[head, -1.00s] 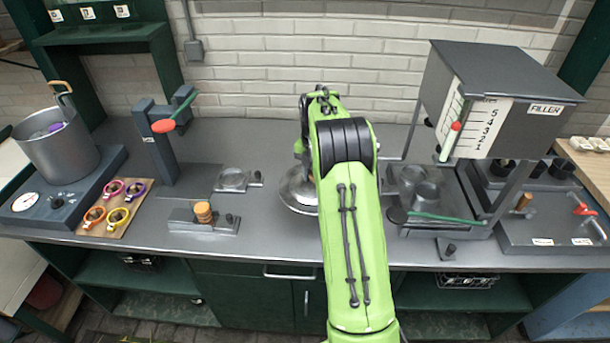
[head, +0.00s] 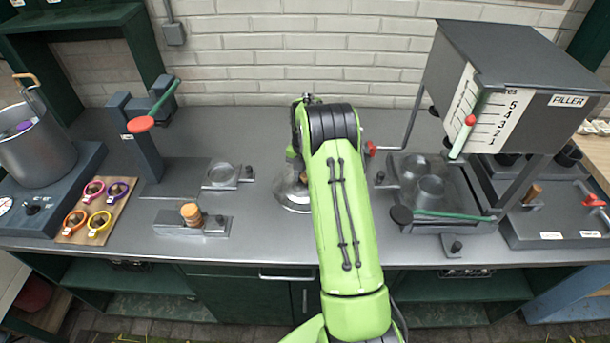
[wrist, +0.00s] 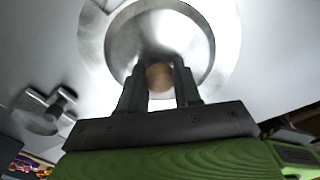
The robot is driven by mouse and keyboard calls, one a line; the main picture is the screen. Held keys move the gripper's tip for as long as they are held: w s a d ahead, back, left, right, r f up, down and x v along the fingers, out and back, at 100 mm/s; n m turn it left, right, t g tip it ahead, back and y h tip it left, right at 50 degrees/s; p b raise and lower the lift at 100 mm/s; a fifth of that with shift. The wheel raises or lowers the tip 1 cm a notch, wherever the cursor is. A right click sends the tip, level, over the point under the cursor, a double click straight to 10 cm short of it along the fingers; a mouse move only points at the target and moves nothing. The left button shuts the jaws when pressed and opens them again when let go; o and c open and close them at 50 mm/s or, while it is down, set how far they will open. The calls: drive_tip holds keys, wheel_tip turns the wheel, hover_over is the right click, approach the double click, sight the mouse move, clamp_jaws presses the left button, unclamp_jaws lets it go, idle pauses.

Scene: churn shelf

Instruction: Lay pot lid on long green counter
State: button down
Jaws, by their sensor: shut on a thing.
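The pot lid (wrist: 160,28) is a round, shiny metal disc with a small wooden knob (wrist: 159,80). In the wrist view my gripper (wrist: 160,72) is shut on that knob, one dark finger on each side. In the head view the lid (head: 291,197) shows only in part at the left of my green arm, which hides the rest of it and the fingertips. The long counter (head: 262,135) has a grey top and dark green cabinets. The lid is over the middle of this top; I cannot tell whether it touches it.
A pot (head: 38,150) stands at the left beside a board (head: 78,236) with several coloured rings. A press with a red-tipped lever (head: 140,125), a round holder (head: 222,176) and a small fixture (head: 178,222) stand left of the lid. The filler (head: 520,60) stands at the right.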

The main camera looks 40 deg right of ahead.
drive_tip(key=c, duration=0.8)
unclamp_jaws()
drive_tip(key=shift+f, duration=0.1)
